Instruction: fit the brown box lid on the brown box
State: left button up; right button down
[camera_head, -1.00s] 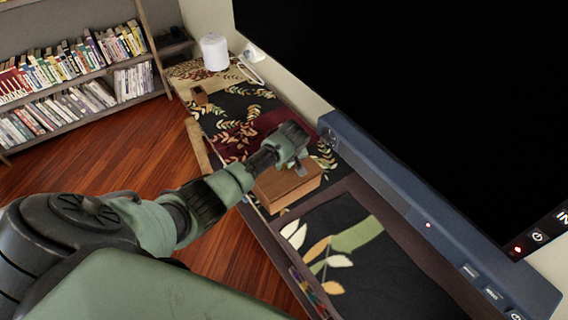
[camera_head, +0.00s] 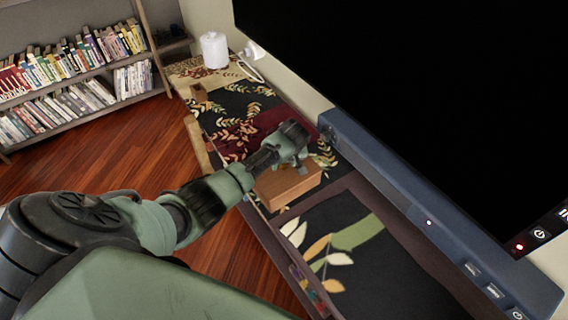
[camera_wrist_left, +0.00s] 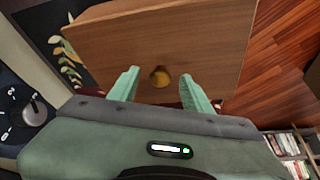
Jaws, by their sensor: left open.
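A brown wooden box-shaped piece (camera_head: 289,186) stands on the dark leaf-patterned surface in the head view. I cannot tell lid from box in this piece. My left gripper (camera_head: 302,160) is over its far side in the head view. In the left wrist view the gripper (camera_wrist_left: 161,88) is open, its two pale green fingers apart on either side of the knob, not closed on it. My right gripper is not in view.
A large black screen (camera_head: 420,100) and a blue-grey bar (camera_head: 430,215) stand close on the right. A bookshelf (camera_head: 75,75) is at the back left.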

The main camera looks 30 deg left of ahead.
aim_at(286, 177)
pick_arm(q)
jog(key=v, duration=0.7)
jog(key=shift+d, duration=0.1)
jog(key=s+d+f+m+h, duration=0.1)
jog(key=s+d+f+m, duration=0.15)
jog(key=s+d, duration=0.4)
jog(key=s+d+f+m+h, duration=0.15)
jog(key=s+d+m, duration=0.25)
jog(key=s, duration=0.6)
jog(key=s+d+r+m, duration=0.2)
jog(key=s+r, duration=0.1)
jog(key=s, duration=0.5)
jog(key=s+d+r+m, duration=0.2)
jog(key=s+r+m, duration=0.1)
jog(key=s, duration=0.4)
notch_tip(286, 177, down, 27)
jog(key=s+b, duration=0.1)
jog(key=b, duration=0.1)
jog(key=s+a+f+g+b, duration=0.1)
jog(key=s+a+f+g, duration=0.1)
jog(key=s+f, duration=1.5)
jog(key=shift+s+a+f+h+b, duration=0.35)
jog(key=shift+a+f, duration=0.25)
jog(key=shift+f, duration=0.4)
